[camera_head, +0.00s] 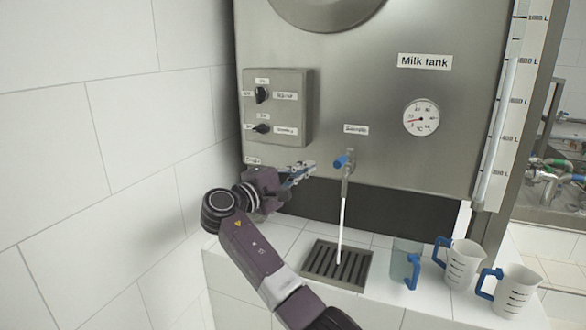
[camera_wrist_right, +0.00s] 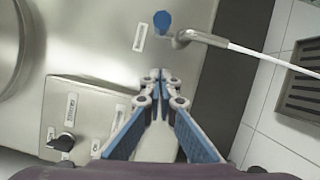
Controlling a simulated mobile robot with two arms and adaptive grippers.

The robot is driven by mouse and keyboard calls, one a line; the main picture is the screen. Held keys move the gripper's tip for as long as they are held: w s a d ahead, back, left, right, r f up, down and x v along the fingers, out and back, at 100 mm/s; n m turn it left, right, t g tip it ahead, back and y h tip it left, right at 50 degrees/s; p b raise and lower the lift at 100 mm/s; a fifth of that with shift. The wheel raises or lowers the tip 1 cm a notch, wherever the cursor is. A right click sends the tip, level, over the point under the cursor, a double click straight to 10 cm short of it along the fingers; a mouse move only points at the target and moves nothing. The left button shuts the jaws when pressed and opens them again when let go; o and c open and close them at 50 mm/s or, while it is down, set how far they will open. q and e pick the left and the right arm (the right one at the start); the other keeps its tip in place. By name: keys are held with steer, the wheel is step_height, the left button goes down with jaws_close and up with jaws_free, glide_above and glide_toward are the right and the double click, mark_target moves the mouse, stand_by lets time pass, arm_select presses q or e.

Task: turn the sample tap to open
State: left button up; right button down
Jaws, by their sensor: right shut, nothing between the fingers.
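The sample tap (camera_head: 347,170) sticks out of the tank front below a small label. Its blue handle (camera_head: 341,161) is turned to the left of the tap body. A white stream (camera_head: 341,230) runs from the spout down to the drain grate (camera_head: 362,283). In the right wrist view the blue handle (camera_wrist_right: 162,20) and the metal spout (camera_wrist_right: 185,38) show beyond my fingertips. My right gripper (camera_head: 309,167) is shut and empty, left of the tap and apart from it; its fingertips (camera_wrist_right: 160,76) are together in the wrist view. My left gripper is not in view.
A control box (camera_head: 301,100) with two black knobs is on the tank, above my right gripper. A clear jug (camera_head: 403,262) with a blue handle stands right of the grate. Two white measuring jugs (camera_head: 463,266) (camera_head: 518,292) stand further right. A tiled wall (camera_head: 130,120) is on the left.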

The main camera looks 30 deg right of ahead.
mark_target(334, 166)
steer(key=d, duration=0.1)
steer(key=s+d+p, duration=0.2)
steer(key=d, duration=0.1)
steer(key=shift+s+d+r, duration=0.1)
steer(key=shift+s+r, duration=0.15)
steer(key=shift+r, duration=0.15)
steer(key=shift+s+d+p, duration=0.15)
steer(key=shift+s+d, duration=0.1)
steer(key=shift+s, duration=0.2)
steer(key=shift+s+d+p, duration=0.15)
steer(key=shift+s+d, duration=0.05)
steer(key=shift+s, duration=0.25)
steer(key=shift+w, duration=0.1)
